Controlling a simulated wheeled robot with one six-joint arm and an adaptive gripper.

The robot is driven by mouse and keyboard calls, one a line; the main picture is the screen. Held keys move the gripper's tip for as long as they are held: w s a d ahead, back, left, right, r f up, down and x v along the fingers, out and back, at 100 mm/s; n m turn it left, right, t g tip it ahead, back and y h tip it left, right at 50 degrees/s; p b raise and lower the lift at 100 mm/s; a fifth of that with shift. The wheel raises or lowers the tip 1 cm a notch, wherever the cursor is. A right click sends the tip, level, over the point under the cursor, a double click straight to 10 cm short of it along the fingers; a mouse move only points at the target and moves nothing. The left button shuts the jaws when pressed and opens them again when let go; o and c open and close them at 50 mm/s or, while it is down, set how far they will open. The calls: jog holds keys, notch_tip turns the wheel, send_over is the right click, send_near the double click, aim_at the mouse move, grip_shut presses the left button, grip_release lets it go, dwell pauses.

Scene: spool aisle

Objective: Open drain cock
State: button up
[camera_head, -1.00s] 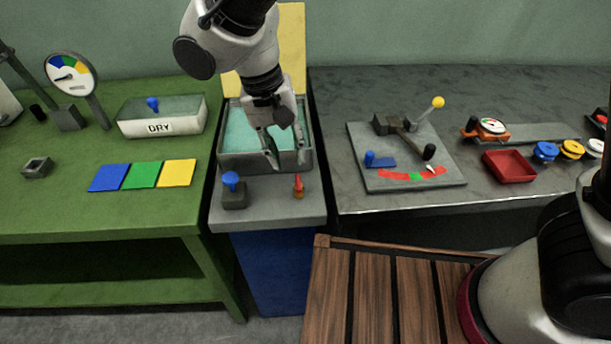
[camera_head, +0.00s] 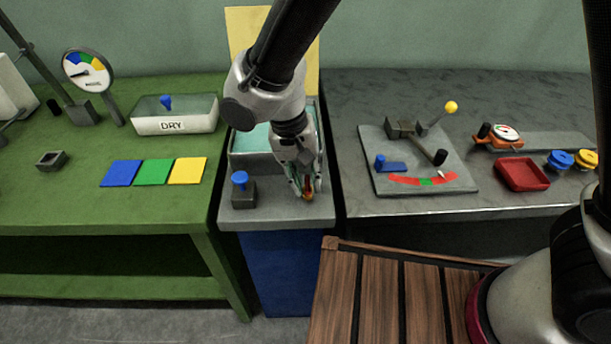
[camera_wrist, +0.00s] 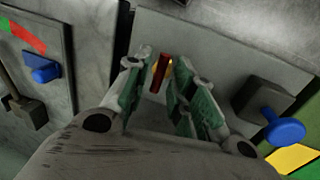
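The drain cock appears to be the small red lever on a brass base (camera_head: 308,196), on the grey ledge in front of the basin; the wrist view shows it too (camera_wrist: 160,70). My gripper (camera_head: 306,188) points down over it. In the wrist view my gripper (camera_wrist: 157,78) has its green-padded fingers apart, one on each side of the red lever. The left finger shows a small gap to it; the right fingertip is very close, and I cannot tell if it touches. My fingers partly hide the cock in the head view.
A blue-knobbed grey block (camera_head: 242,188) stands on the same ledge, left of my gripper. The teal-filled basin (camera_head: 236,158) is behind. A grey plate with levers (camera_head: 372,146) lies on the right bench. The green table (camera_head: 60,200) is left.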

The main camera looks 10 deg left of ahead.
grip_shut()
jog(key=shift+n, duration=0.3)
jog(key=n, duration=0.3)
jog(key=shift+s+d+n+t, duration=0.1)
jog(key=shift+n+t, duration=0.3)
jog(key=n+y, duration=0.1)
jog(key=n, duration=0.3)
jog(key=shift+d+t, duration=0.1)
jog(key=shift+t, duration=0.2)
jog(key=n, duration=0.5)
jog(key=shift+d+y, duration=0.1)
jog(key=shift+y, duration=0.3)
jog(key=n, duration=0.4)
jog(key=shift+y, duration=0.4)
jog(key=shift+d+n, duration=0.1)
jog(key=shift+n, duration=0.2)
jog(key=shift+o, duration=1.8)
grip_release()
jog(key=shift+r, duration=0.1)
